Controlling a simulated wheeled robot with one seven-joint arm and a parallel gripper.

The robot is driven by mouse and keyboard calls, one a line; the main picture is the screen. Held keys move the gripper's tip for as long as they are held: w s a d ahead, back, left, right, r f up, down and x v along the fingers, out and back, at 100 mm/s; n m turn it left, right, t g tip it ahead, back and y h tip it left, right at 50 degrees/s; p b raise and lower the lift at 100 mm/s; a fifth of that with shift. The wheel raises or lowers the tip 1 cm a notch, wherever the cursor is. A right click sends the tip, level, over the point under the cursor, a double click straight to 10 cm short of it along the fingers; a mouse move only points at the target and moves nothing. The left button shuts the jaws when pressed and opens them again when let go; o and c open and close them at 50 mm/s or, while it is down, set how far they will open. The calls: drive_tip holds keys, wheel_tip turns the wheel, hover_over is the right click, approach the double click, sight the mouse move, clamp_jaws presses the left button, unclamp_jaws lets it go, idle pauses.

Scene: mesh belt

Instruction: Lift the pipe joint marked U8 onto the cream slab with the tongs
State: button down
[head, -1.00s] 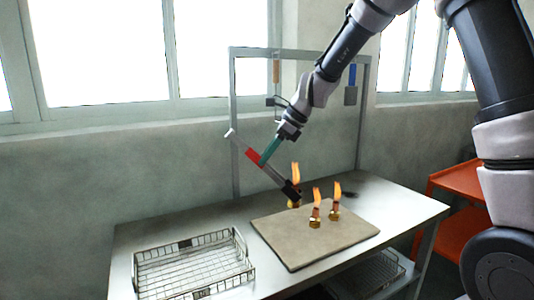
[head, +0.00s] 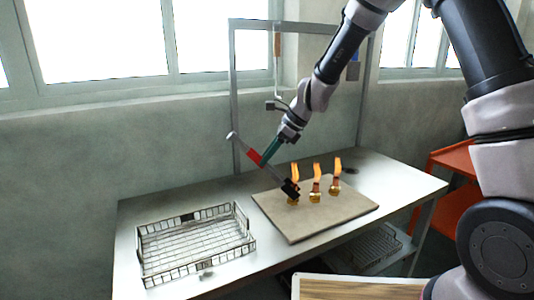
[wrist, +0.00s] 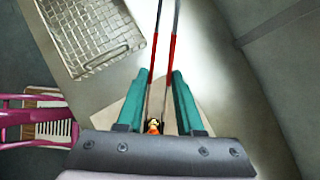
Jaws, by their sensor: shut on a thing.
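My gripper (head: 265,161) has teal fingers and is shut on the tongs (head: 254,155), which have red grips and dark tips. The tongs slant down to the right. In the wrist view, their two arms (wrist: 151,60) run between my fingers. The tips are at a brass pipe joint (head: 293,200) with an orange flame-like top, at the left of the cream slab (head: 300,231). It is at or just above the slab; contact is unclear. Two similar joints stand on the slab, a middle one (head: 315,197) and a right one (head: 335,189). No U8 mark is legible.
A wire basket (head: 140,262) stands at the table's left. A grey frame (head: 234,90) with hanging tools rises behind. A small dark thing (head: 350,171) lies behind the slab. A wooden board (head: 355,289) is at the front and an orange shelf (head: 455,200) at right.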

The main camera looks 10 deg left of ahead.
drive_tip(key=c, duration=0.9)
unclamp_jaws()
wheel_tip(320, 180, up, 10)
